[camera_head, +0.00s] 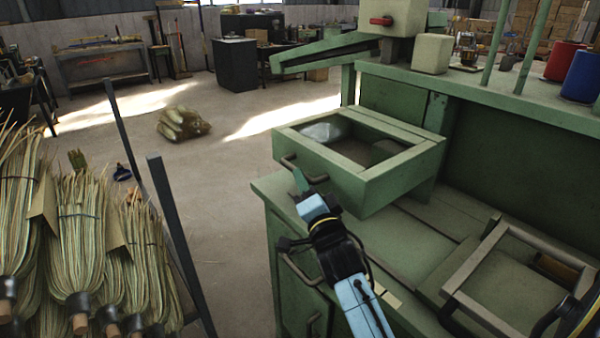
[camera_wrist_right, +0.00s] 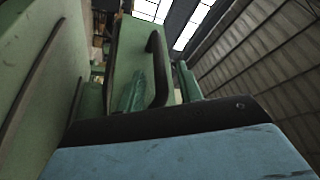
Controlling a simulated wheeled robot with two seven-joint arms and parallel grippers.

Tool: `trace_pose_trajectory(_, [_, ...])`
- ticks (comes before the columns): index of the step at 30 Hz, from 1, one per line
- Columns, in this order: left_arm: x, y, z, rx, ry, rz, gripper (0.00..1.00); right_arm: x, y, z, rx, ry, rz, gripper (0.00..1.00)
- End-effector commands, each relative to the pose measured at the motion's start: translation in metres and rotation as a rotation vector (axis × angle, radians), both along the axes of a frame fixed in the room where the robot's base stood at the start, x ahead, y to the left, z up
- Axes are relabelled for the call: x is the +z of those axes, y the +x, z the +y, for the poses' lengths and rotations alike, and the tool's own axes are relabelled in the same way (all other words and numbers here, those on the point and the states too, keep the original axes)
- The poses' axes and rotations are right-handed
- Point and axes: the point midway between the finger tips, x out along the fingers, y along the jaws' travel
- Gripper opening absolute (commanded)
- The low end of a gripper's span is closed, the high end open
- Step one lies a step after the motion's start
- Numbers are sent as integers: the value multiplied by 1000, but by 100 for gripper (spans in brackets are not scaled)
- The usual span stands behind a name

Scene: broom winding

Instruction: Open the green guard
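The green guard (camera_head: 409,165) is a box-like frame with an open top, standing level over the green machine's bench. A dark bar handle (camera_head: 303,171) is on its front left face. My right gripper (camera_head: 301,182) is at this handle, with its green fingertips pointing up. In the right wrist view the handle (camera_wrist_right: 158,70) shows between the two separated fingers (camera_wrist_right: 160,88). The gripper looks open, and I cannot tell whether a finger touches the handle. My left gripper is not in view.
The green machine bench (camera_head: 405,245) fills the right side, with a pale metal frame (camera_head: 477,310) on it. Blue (camera_head: 581,76) and red (camera_head: 564,61) containers stand on the upper shelf. Broom bundles (camera_head: 85,240) and dark posts (camera_head: 180,240) are at the left.

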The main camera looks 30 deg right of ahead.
Motion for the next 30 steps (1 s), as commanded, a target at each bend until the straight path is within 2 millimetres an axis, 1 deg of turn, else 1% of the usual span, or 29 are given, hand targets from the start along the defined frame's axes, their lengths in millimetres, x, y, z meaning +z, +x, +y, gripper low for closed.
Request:
trace_pose_trajectory(1, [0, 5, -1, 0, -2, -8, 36, 3, 9, -2, -1, -1, -1, 36])
trace_pose_trajectory(3, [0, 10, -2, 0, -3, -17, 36, 5, 19, -5, 0, -2, 1, 36])
trace_pose_trajectory(7, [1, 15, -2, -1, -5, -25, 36, 7, 31, -8, 0, -1, 2, 36])
trace_pose_trajectory(12, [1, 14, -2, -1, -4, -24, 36, 8, 38, -10, 0, 0, 2, 36])
trace_pose_trajectory(19, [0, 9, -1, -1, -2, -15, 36, 8, 38, -10, 0, 0, 2, 36])
trace_pose_trajectory(20, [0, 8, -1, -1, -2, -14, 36, 8, 38, -10, 0, 1, 2, 33])
trace_pose_trajectory(27, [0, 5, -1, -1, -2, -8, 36, 8, 38, -10, 0, 1, 2, 2])
trace_pose_trajectory(28, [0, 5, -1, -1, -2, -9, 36, 8, 38, -10, 0, 1, 2, 0])
trace_pose_trajectory(30, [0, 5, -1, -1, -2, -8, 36, 8, 38, -10, 0, 1, 2, 0])
